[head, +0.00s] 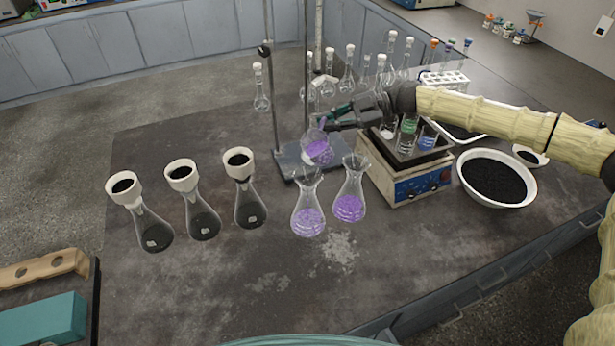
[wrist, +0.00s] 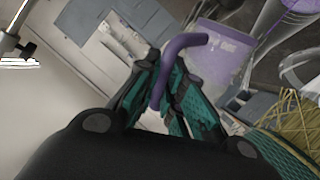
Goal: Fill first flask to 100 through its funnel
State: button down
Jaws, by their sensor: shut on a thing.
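My gripper (head: 336,121) is shut on the handle of a clear jug (head: 317,148) with purple liquid, held tilted behind the two clear flasks. In the wrist view the green fingers (wrist: 170,95) close around the purple-looking handle (wrist: 180,45), and the jug (wrist: 215,55) has faint markings. The left clear flask (head: 308,218) and right clear flask (head: 349,207) stand upright with purple liquid inside. A clear funnel (head: 307,178) sits in the left flask and another funnel (head: 355,163) in the right. The jug's lip is near the left funnel; I cannot tell whether liquid flows. Level numbers are unreadable.
Three flasks with white, black-filled funnels (head: 181,174) stand left. A metal stand (head: 285,165) is behind the jug. A boxy device (head: 408,185) holding small beakers and a white bowl of black grains (head: 492,180) are right.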

jog(key=shift+w+d+f+m+g+y, duration=0.2)
jog(key=shift+w+f, duration=0.1)
jog(key=shift+f, duration=0.1)
jog(key=shift+w+d+f+m+g+y, duration=0.1)
jog(key=shift+w+f+m, duration=0.15)
jog(key=shift+f, duration=0.1)
jog(key=shift+f, duration=0.15)
jog(key=shift+w+d+f+m+y+b, duration=0.1)
jog(key=shift+w+f+m+y+b, duration=0.15)
jog(key=shift+f, duration=0.3)
jog(key=shift+w+d+f+m+y+b, duration=0.1)
jog(key=shift+w+f+m+y+b, duration=0.1)
jog(key=shift+w+f, duration=0.25)
jog(key=shift+w+d+m+g+y+p, duration=0.25)
jog(key=shift+w+m+y+p, duration=0.25)
jog(key=shift+m, duration=0.25)
jog(key=shift+w+d+m+g+y+p, duration=0.1)
jog(key=shift+w+m+g+y+p, duration=0.2)
jog(key=shift+w+m, duration=0.4)
